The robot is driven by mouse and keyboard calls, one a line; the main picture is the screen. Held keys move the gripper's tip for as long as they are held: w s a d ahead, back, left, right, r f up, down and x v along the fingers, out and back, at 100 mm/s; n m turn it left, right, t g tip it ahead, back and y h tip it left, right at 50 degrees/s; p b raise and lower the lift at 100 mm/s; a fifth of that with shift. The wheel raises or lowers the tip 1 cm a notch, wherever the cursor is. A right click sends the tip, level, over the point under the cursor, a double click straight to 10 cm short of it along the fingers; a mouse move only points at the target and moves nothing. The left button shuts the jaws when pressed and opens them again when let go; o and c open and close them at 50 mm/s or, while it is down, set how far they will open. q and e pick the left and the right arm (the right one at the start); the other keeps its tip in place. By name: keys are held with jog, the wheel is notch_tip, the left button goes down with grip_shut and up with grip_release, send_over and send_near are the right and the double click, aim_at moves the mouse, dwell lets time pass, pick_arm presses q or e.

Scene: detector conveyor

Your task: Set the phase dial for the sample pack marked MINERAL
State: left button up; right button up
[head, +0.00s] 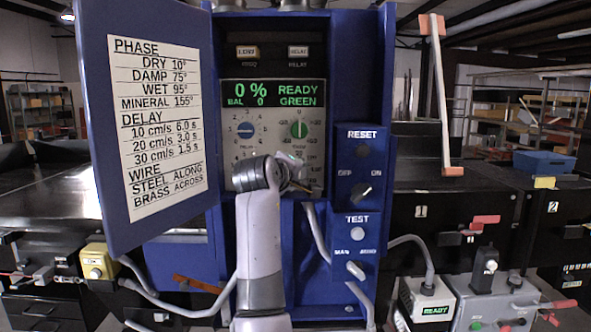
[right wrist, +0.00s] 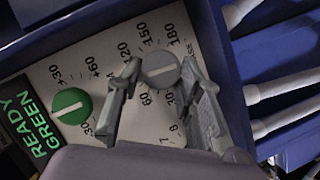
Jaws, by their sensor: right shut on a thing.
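The grey phase dial (right wrist: 160,70) sits between the fingers of my right gripper (right wrist: 161,72) in the right wrist view, with a pale pointer line across its face. Printed numbers from 30 to 180 surround it; the fingers cover part of the scale, and I cannot tell its exact setting. In the head view my right gripper (head: 292,168) hides this dial at the panel's lower right. The door chart (head: 156,128) lists MINERAL 155° under PHASE. The screen (head: 272,94) reads 0 %, BAL 0, READY GREEN. My left gripper is not in view. No sample pack can be made out.
A green dial (head: 299,131) is just above my right gripper, and a blue delay dial (head: 246,131) is to its left. The open blue door (head: 112,215) stands at left. RESET (head: 363,151), OFF/ON and TEST controls line the right column. Grey hoses run below.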

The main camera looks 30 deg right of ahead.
jog(key=m+y, duration=0.1)
jog(key=m, duration=0.1)
jog(key=m+y+p, duration=0.1)
jog(key=m, duration=0.1)
jog(key=shift+s+d+r+y, duration=0.1)
jog(key=shift+d+r+y, duration=0.1)
jog(key=shift+y, duration=0.1)
jog(key=m+y, duration=0.1)
jog(key=m, duration=0.1)
jog(key=m+t+y+p, duration=0.1)
jog(key=shift+s+d+m, duration=0.15)
jog(key=shift+d+m, duration=0.05)
jog(key=shift+m, duration=0.2)
jog(key=shift+d+f+m+t+y, duration=0.15)
jog(key=shift+m+t+y, duration=0.65)
jog(key=shift+m, duration=0.4)
jog(key=shift+s+d+m+t+y+b, duration=0.15)
jog(key=shift+m+t+y+b, duration=0.45)
jog(key=shift+m, duration=0.7)
jog(key=o, duration=1.2)
jog(key=shift+c, duration=0.2)
